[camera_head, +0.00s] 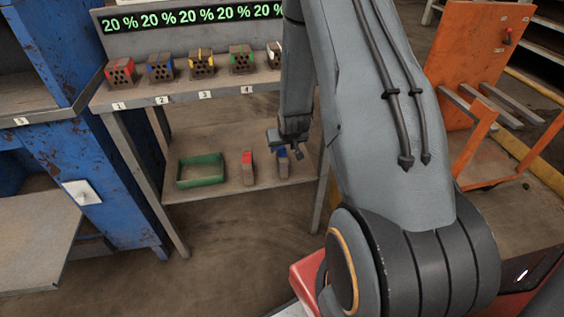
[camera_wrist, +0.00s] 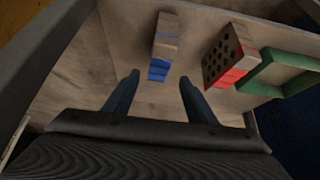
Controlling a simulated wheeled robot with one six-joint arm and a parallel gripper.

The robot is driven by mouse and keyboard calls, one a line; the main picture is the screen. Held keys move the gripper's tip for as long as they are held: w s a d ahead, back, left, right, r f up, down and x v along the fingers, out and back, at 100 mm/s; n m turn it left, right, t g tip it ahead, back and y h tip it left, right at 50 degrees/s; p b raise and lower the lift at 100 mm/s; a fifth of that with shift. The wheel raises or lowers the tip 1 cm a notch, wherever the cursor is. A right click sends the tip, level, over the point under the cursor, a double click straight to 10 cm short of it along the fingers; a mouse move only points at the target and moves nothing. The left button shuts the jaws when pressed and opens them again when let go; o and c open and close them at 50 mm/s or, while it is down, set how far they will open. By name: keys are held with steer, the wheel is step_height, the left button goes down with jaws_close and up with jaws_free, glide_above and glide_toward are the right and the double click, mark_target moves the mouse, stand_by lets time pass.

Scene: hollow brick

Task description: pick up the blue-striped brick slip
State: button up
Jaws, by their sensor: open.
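The blue-striped brick slip (camera_wrist: 166,34) is a narrow tan block with a blue end and a blue band. In the wrist view it lies just beyond my open fingertips, roughly in line with the gap between them. My gripper (camera_wrist: 157,82) is open and empty, with its fingers apart and not touching the slip. In the head view the slip (camera_head: 282,163) is on the lower shelf, partly hidden by my gripper (camera_head: 291,152) just above it.
A red-striped brick with holes (camera_wrist: 231,56) stands beside the slip. Past it is a green tray (camera_head: 201,183) on the lower shelf (camera_head: 222,196). Numbered hollow bricks line the upper shelf (camera_head: 140,98) above. A table leg (camera_head: 321,190) stands close to the right.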

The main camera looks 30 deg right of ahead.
mark_target(282, 152)
steer(key=x, duration=0.6)
steer(key=shift+s+d+f, duration=0.15)
steer(key=shift+f, duration=0.25)
steer(key=c, duration=1.2)
